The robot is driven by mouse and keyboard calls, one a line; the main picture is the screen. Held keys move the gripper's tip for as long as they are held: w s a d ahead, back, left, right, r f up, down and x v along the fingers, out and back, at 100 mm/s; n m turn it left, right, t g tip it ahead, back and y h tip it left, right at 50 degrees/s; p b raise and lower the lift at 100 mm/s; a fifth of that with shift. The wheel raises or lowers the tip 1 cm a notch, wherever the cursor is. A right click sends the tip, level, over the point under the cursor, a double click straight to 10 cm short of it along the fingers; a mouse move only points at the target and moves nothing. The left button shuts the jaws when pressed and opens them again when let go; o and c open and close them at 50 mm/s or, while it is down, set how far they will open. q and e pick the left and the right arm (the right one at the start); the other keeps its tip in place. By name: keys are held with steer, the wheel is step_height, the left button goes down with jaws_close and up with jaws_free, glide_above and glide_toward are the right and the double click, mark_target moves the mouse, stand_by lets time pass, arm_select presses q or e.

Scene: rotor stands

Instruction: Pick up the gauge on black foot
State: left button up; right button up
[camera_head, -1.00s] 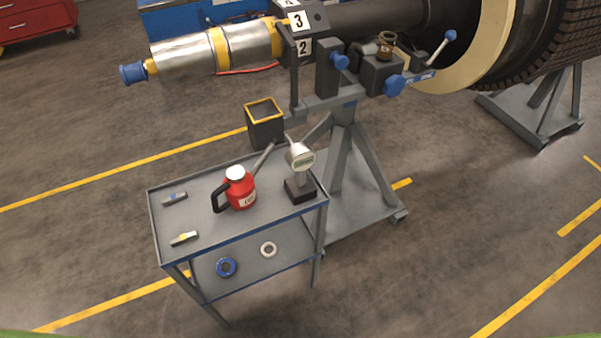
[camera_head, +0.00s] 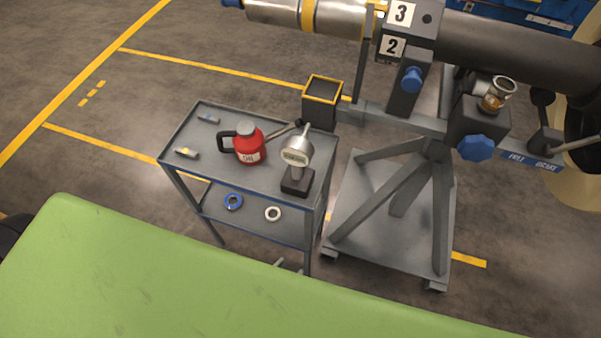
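The gauge on a black foot (camera_head: 297,157) stands upright on the top shelf of a grey cart (camera_head: 217,173), near its right front corner. It has a round pale head with a small display, a short stem and a square black base. The red oil can's spout passes close behind the gauge head. A dark shape (camera_head: 12,232) at the left edge is cut off by the frame and may be part of my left gripper. I cannot make out its fingers. No gripper is near the gauge. My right gripper does not show.
A red oil can (camera_head: 249,151) stands left of the gauge. Two small tools lie on the cart's left side. Blue and white rings lie on its lower shelf. A black bin (camera_head: 321,112) and rotor stand (camera_head: 345,225) are close right. A green surface (camera_head: 180,275) fills the foreground.

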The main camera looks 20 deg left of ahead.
arm_select(q)
steer(key=w+r+n+t, duration=0.1)
steer(key=w+r+t, duration=0.25)
steer(key=r, duration=1.05)
steer(key=n+t+y, duration=0.1)
steer(key=t+y, duration=0.1)
steer(key=t, duration=0.1)
glide_toward(296, 167)
steer(key=s+f, duration=0.2)
steer(key=s, duration=0.1)
steer(key=shift+n, duration=0.3)
steer(key=w, duration=0.2)
steer(key=w+r+p, duration=0.1)
steer(key=w, duration=0.5)
steer(key=shift+d+r, duration=0.1)
steer(key=shift+r, duration=0.3)
steer(key=shift+w+d+f+p, duration=0.1)
steer(key=shift+w+p, duration=0.25)
steer(key=shift+w, duration=1.2)
steer(key=shift+w+f+p, duration=0.1)
steer(key=shift+w+p, duration=0.25)
steer(key=shift+w, duration=1.25)
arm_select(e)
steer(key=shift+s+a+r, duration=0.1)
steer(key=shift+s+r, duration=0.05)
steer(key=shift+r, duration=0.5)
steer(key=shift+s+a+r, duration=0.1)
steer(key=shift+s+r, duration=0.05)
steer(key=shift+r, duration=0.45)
